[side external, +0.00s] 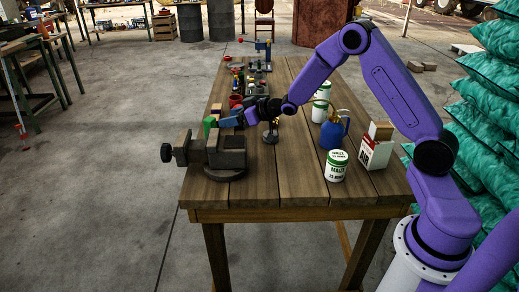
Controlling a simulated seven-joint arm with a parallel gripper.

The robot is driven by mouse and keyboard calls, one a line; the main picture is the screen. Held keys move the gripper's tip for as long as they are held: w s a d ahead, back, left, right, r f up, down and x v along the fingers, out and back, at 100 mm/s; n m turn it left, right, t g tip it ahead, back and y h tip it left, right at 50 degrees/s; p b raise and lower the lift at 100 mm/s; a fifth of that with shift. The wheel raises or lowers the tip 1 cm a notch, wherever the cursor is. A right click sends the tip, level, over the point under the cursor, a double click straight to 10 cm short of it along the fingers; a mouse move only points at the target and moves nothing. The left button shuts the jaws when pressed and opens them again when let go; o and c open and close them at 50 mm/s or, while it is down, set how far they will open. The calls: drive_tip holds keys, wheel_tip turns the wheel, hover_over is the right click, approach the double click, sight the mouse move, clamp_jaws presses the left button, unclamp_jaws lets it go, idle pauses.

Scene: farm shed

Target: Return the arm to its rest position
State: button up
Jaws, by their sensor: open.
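My purple arm reaches in from the right across the wooden table (300,188). My gripper (234,118) is at the table's left side, low above the far side of a dark bench vise (227,150). The gripper is open, though its fingertips are small and partly lost among nearby items. A green piece (210,123) and a blue piece (229,122) show close to the gripper, above the vise. I cannot tell whether the gripper touches them.
A blue can with a spout (333,133), white-and-green tins (337,166) and a white-and-red box (375,153) stand on the right. Small tools and coloured parts line the far left edge. Stacked green sacks (490,110) stand beyond the right edge. The table's front middle is clear.

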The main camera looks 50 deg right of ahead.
drive_tip(key=s+a+r+g, duration=0.1)
drive_tip(key=s+a, duration=0.1)
drive_tip(key=a, duration=0.1)
drive_tip(key=s+a+r, duration=0.1)
drive_tip(key=s+a, duration=0.2)
drive_tip(key=s+a+r+n+g, duration=0.1)
drive_tip(key=s+a+r, duration=0.1)
drive_tip(key=s+a, duration=0.1)
drive_tip(key=shift+s+a+g, duration=0.1)
drive_tip(key=shift+s+g, duration=0.1)
drive_tip(key=shift+g, duration=0.1)
drive_tip(key=s+a+n+g+h, duration=0.15)
drive_tip(key=s+a+g, duration=0.3)
drive_tip(key=s, duration=0.95)
drive_tip(key=s+d+n+g+h, duration=0.1)
drive_tip(key=s+d+n+g, duration=0.1)
drive_tip(key=s, duration=1)
drive_tip(key=s+d+r+n+g+h, duration=0.1)
drive_tip(key=s+d+n+g+h, duration=0.1)
drive_tip(key=s, duration=1)
drive_tip(key=shift+s+d+n+g, duration=0.3)
drive_tip(key=shift+d+n+g, duration=0.25)
drive_tip(key=shift+d+n, duration=0.55)
drive_tip(key=shift+d, duration=0.15)
